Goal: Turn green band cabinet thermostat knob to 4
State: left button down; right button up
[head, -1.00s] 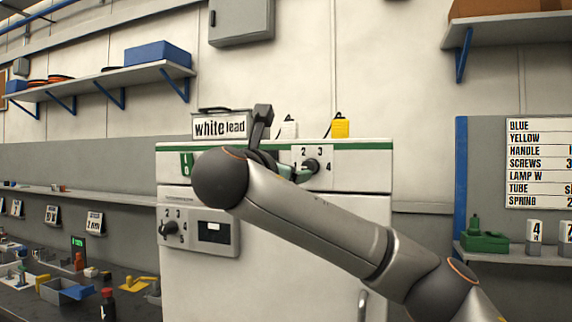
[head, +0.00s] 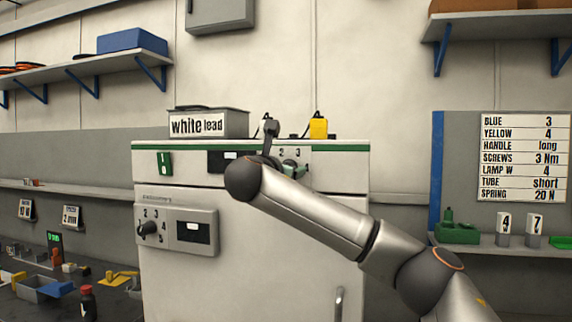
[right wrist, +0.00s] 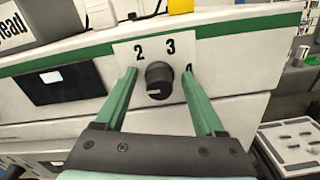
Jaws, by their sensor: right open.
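The white cabinet (head: 250,270) has a green band along its top edge (head: 215,147). Its black round knob (right wrist: 159,80) sits on a pale plate marked 2, 3 and 4. A short pale mark shows low on the knob's face; which number it indicates is unclear. My right gripper (right wrist: 159,73) is open, with one green finger on each side of the knob. I cannot tell whether they touch it. The right finger partly covers the 4. In the head view the right gripper (head: 291,166) largely hides the knob. My left gripper is not in view.
A lower panel has another dark knob (head: 148,228) and a display. A dark display (right wrist: 72,84) sits left of the upper knob. A white lead box (head: 207,123) and yellow block (head: 318,127) stand on top. A wall list (head: 524,157) reads YELLOW 4, BLUE 3.

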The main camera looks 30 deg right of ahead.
grip_shut()
dwell(0.6)
